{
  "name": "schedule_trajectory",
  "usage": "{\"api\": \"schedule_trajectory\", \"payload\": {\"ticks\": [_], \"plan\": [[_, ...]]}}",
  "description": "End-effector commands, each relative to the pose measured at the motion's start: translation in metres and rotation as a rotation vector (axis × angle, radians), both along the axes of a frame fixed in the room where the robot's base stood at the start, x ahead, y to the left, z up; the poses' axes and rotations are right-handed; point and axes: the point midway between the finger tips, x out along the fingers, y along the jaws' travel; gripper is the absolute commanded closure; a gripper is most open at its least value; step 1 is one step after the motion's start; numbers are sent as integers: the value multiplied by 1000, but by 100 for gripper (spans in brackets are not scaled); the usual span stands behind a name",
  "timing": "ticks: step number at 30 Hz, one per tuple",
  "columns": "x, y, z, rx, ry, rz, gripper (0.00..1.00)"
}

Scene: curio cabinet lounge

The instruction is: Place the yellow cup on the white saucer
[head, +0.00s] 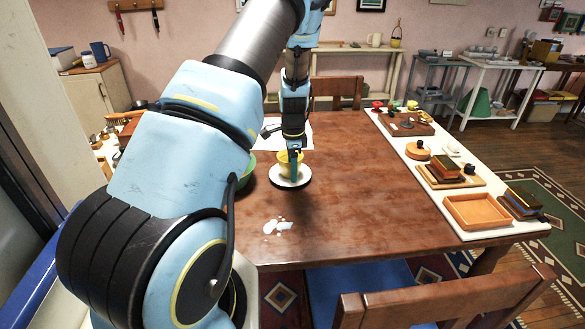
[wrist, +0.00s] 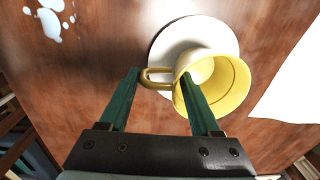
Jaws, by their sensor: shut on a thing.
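The yellow cup (head: 287,160) is at the white saucer (head: 290,183) on the brown table. In the wrist view the cup (wrist: 232,88) stands over the right part of the saucer (wrist: 172,38), with its handle pointing left. My gripper (wrist: 160,88) has one green finger on each side of the handle and cup wall region, and is shut on the cup. In the head view my gripper (head: 291,155) comes down from above onto the cup. I cannot tell whether the cup's base touches the saucer.
White spilled patches (head: 277,226) lie on the table in front of the saucer. A green bowl (head: 247,170) is partly hidden by my arm. A white paper (head: 297,132) lies behind. A white board (head: 445,180) with trays and books lines the right side. The table's middle right is clear.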

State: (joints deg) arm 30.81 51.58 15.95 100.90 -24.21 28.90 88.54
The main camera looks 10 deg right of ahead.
Motion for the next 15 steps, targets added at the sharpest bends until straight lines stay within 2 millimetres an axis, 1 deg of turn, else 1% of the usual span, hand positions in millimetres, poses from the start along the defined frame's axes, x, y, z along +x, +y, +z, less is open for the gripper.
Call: {"api": "schedule_trajectory", "payload": {"ticks": [2,3,11,15], "plan": [[0,0,-3,0,0,1,100],[0,0,-4,0,0,1,35],[0,0,-2,0,1,1,6],[0,0,-2,0,1,0,6]]}}
